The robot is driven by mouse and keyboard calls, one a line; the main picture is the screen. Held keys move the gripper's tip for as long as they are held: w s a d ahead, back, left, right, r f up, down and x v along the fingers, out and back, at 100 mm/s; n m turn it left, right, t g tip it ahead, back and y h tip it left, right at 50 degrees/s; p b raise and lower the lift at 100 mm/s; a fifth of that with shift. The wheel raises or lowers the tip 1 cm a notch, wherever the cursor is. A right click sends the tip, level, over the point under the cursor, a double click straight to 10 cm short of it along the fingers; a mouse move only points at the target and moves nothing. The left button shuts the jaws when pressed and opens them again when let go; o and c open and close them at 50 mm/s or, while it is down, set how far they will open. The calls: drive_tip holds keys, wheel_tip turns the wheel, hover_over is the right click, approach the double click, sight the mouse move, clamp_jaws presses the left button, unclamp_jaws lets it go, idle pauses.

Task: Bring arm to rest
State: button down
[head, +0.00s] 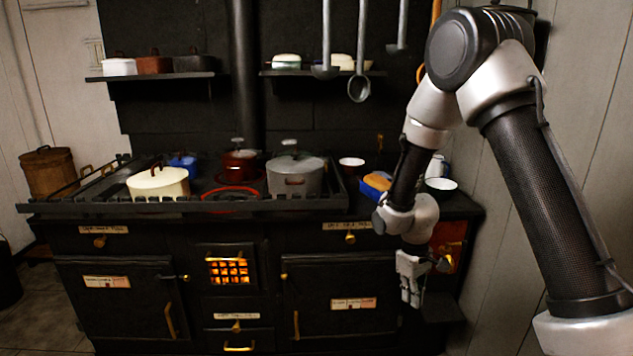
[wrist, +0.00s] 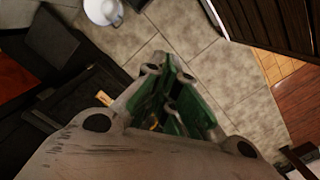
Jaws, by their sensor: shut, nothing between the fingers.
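My gripper (head: 411,293) hangs pointing down in front of the right side of the black stove, below the stove top's front edge. In the wrist view my gripper (wrist: 178,118) shows its green-lined fingers close together over the tiled floor, with nothing between them. My arm comes in from the right side of the head view, bends at the top and reaches down to the wrist. It hides part of the stove's right end.
The stove (head: 232,235) carries a cream pot (head: 158,184), a grey pot (head: 295,177) and a dark red pot (head: 240,163) behind a rail. A white bowl (head: 441,185) stands near my arm. Ladles (head: 359,85) hang above. Tiled floor (wrist: 205,75) lies below my gripper.

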drive_tip(key=s+d+r+m+t, duration=0.1)
drive_tip(key=s+d+r+m, duration=0.1)
drive_tip(key=s+r, duration=0.5)
drive_tip(key=s+d+r+m+t, duration=0.2)
drive_tip(key=s+d+r, duration=0.3)
drive_tip(key=r, duration=0.9)
drive_tip(key=s+d+r+m+t, duration=0.2)
drive_tip(key=s+d+r+m, duration=0.1)
drive_tip(key=s+r, duration=0.7)
drive_tip(key=shift+s+d+r+y, duration=0.4)
drive_tip(key=shift+s+d, duration=0.1)
drive_tip(key=shift+d, duration=0.2)
